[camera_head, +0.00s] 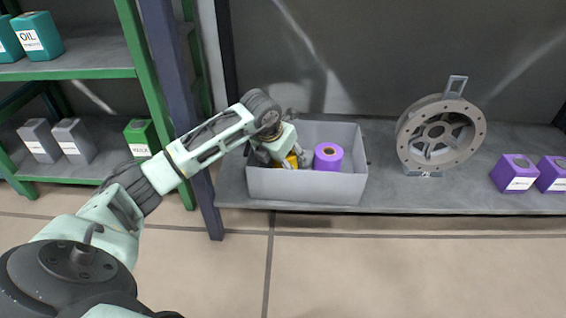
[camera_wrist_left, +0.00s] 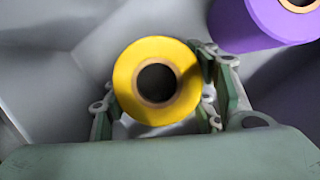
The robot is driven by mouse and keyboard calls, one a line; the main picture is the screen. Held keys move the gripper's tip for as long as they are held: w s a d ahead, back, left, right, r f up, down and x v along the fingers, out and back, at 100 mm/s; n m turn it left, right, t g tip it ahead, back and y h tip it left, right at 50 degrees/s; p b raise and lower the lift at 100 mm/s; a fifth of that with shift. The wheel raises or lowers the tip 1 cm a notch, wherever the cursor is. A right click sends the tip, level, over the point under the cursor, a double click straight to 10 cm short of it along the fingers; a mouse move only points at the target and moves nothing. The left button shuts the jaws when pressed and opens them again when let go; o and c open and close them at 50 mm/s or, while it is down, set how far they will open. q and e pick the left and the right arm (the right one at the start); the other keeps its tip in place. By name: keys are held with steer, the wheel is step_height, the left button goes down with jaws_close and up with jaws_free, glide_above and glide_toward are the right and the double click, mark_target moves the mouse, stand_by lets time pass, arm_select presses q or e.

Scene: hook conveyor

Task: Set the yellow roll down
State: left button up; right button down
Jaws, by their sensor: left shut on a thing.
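The yellow roll (camera_wrist_left: 128,82) is between the fingers of my left gripper (camera_wrist_left: 165,105) in the left wrist view, with its dark core facing the camera. The left gripper is shut on it. In the head view the gripper (camera_head: 280,158) is inside the grey bin (camera_head: 305,186), at its left part, and only a small part of the yellow roll (camera_head: 291,161) shows beside it. The bin's front wall hides the roll's lower end, so I cannot tell whether it touches the bin floor. My right gripper is not in view.
A purple roll (camera_head: 328,157) stands in the bin to the right of the yellow one. The bin is on a grey shelf (camera_head: 385,195). A round grey flanged part (camera_head: 440,134) and purple boxes (camera_head: 515,173) stand farther right. A dark blue post (camera_head: 176,95) rises left of the bin.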

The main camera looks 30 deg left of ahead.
arm_select(q)
steer(key=o, duration=1.3)
